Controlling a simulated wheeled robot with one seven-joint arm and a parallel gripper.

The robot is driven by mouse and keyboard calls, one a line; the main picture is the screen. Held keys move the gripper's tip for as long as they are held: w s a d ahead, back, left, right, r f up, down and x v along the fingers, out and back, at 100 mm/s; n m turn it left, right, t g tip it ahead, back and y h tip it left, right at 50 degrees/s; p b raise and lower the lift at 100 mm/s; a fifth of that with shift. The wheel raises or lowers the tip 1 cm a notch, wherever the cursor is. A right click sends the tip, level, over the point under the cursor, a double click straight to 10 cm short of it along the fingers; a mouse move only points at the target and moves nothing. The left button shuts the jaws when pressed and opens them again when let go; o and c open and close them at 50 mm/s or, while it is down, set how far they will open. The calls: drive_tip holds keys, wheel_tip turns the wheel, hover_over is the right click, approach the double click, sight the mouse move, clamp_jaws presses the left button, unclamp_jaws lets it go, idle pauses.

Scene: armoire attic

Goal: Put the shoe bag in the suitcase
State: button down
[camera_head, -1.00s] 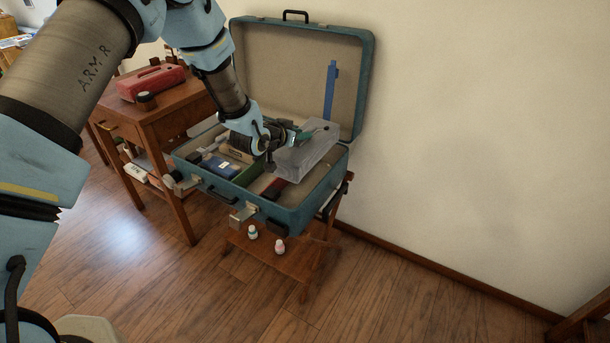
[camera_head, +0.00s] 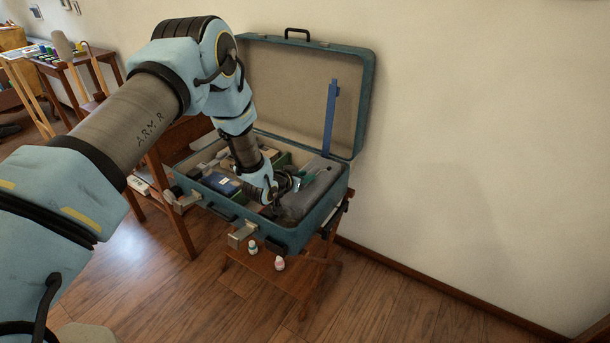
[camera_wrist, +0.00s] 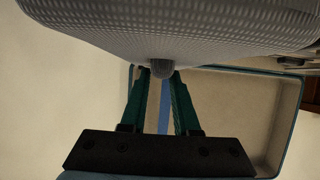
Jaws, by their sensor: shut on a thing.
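The shoe bag (camera_head: 303,201) is a grey, soft-looking block at the right end of the open teal suitcase (camera_head: 288,239), low inside its walls. I cannot tell whether it touches the suitcase floor. My gripper (camera_head: 298,183) is shut on the bag from its left side. In the wrist view the bag (camera_wrist: 175,28) fills the top of the picture with its grey mesh surface. There the green fingers of my gripper (camera_wrist: 161,75) close on a small dark tab on the bag. The suitcase lid, with a blue strap (camera_head: 331,115), stands open behind.
Boxes, including a dark blue one (camera_head: 222,182), fill the suitcase's left part. The suitcase stands on a wooden stand (camera_head: 290,277) with two small bottles on its lower shelf. A wooden desk is left, partly behind my arm; the wall is close behind.

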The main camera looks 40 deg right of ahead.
drive_tip(key=shift+f+b, duration=0.35)
drive_tip(key=shift+b, duration=0.15)
drive_tip(key=shift+f, duration=0.2)
drive_tip(key=c, duration=0.7)
unclamp_jaws()
drive_tip(key=shift+o, duration=0.2)
drive_tip(key=shift+r+p, duration=0.45)
drive_tip(key=shift+r, duration=0.1)
drive_tip(key=shift+a+r, duration=0.2)
drive_tip(key=shift+a, duration=0.05)
drive_tip(key=b+v, duration=0.1)
drive_tip(key=v, duration=1)
drive_tip(key=shift+a+b, duration=0.2)
drive_tip(key=shift+b, duration=0.1)
